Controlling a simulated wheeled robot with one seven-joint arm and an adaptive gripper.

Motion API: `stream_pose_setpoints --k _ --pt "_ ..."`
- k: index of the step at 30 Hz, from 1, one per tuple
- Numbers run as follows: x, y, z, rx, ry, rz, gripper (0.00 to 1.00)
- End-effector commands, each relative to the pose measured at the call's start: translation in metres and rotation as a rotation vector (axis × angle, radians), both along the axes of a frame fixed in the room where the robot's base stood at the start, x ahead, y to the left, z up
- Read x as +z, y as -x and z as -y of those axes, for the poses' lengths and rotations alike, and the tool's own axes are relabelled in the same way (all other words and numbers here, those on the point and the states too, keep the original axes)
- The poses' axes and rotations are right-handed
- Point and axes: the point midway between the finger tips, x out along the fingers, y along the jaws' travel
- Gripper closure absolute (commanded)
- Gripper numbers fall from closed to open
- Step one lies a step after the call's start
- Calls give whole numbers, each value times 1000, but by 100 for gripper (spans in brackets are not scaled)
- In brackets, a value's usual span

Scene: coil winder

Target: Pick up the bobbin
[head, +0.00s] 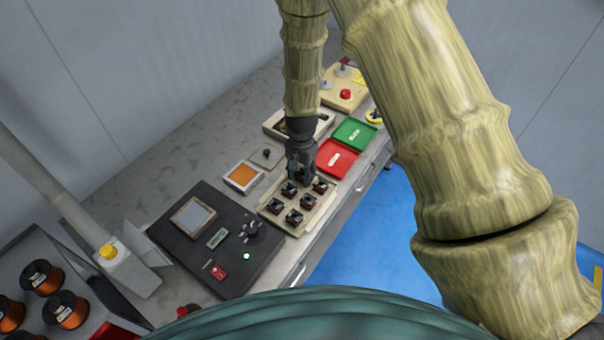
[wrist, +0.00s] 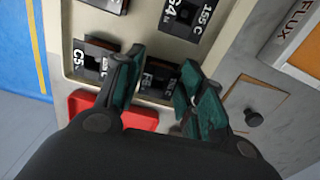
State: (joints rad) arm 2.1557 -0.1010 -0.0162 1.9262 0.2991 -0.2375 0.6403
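Several dark square bobbins sit in a cream tray (head: 298,233) on the bench; one of them is a front bobbin (head: 294,217). My gripper (head: 300,172) points down over the tray's far end. In the wrist view my gripper (wrist: 160,88) has its two teal fingers apart, one on each side of a dark bobbin (wrist: 157,77). That bobbin is partly hidden by the fingers, and I cannot tell whether they touch it. A bobbin marked C5 (wrist: 92,58) sits just left of the left finger. A bobbin marked 155 C (wrist: 187,17) lies farther up.
A red tray (head: 337,158) and a green tray (head: 354,133) lie beyond the bobbin tray. A black control panel (head: 217,240) stands to the left. An orange-topped box (head: 243,176) and a small knobbed plate (head: 266,155) are close by. Copper spools (head: 66,310) stand at lower left.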

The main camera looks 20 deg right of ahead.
Motion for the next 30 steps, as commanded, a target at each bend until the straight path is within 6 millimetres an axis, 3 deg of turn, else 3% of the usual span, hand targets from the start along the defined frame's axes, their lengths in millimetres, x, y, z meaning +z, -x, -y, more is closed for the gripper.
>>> stream_pose_setpoints --k 11,12,17,30 --pt "-7 0 0 0 0 0 61" --pt "-7 0 0 0 0 0 63" --pt "-7 0 0 0 0 0 90" --pt "-2 0 0 0 0 1 90"
